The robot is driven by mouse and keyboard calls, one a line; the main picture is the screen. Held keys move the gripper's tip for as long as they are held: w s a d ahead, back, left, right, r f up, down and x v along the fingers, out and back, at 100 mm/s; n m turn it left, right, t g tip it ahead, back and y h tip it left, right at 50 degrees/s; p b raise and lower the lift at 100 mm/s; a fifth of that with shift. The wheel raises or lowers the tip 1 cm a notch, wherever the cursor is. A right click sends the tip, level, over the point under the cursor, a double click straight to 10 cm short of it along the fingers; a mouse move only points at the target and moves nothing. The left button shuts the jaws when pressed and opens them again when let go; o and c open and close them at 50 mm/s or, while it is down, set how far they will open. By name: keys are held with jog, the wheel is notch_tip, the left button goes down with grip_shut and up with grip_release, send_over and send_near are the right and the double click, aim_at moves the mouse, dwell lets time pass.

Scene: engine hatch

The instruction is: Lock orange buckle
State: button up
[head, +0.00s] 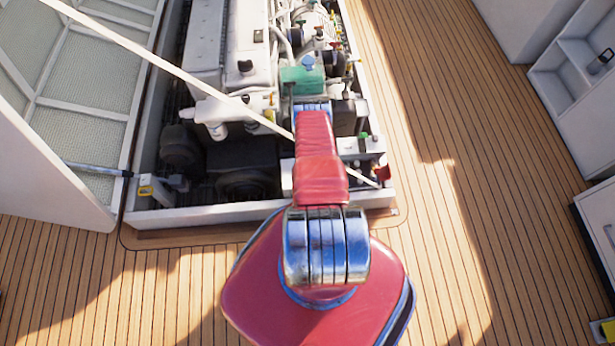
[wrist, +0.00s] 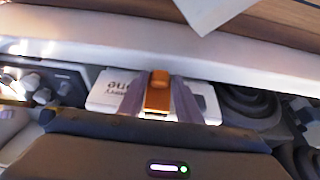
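The orange buckle (wrist: 158,92) shows in the wrist view on a white block with dark lettering (wrist: 108,92), close to a pale edge. My gripper (wrist: 162,82) has its two grey-purple fingers on either side of the buckle. Little or no gap shows between fingers and buckle, but I cannot tell whether they press on it. The lower part of the buckle is partly hidden between the fingers. In the head view my red arm reaches forward over the front of the engine bay. It hides my fingertips and the buckle there.
The engine (head: 235,60) fills the bay, with a white rim (head: 215,215) around it. An open hatch panel (head: 85,95) stands at the left. A pale bar (head: 185,75) crosses the bay diagonally. White cabinets (head: 580,60) stand at the right. The wooden deck between is clear.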

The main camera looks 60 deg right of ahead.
jog(key=c, duration=0.4)
jog(key=shift+d+f+t+h, duration=0.1)
jog(key=shift+f+t+h, duration=0.1)
jog(key=shift+t+h, duration=0.35)
jog(key=o, duration=0.8)
jog(key=shift+r, duration=0.15)
jog(key=shift+v, duration=6.75)
jog(key=shift+w, duration=0.2)
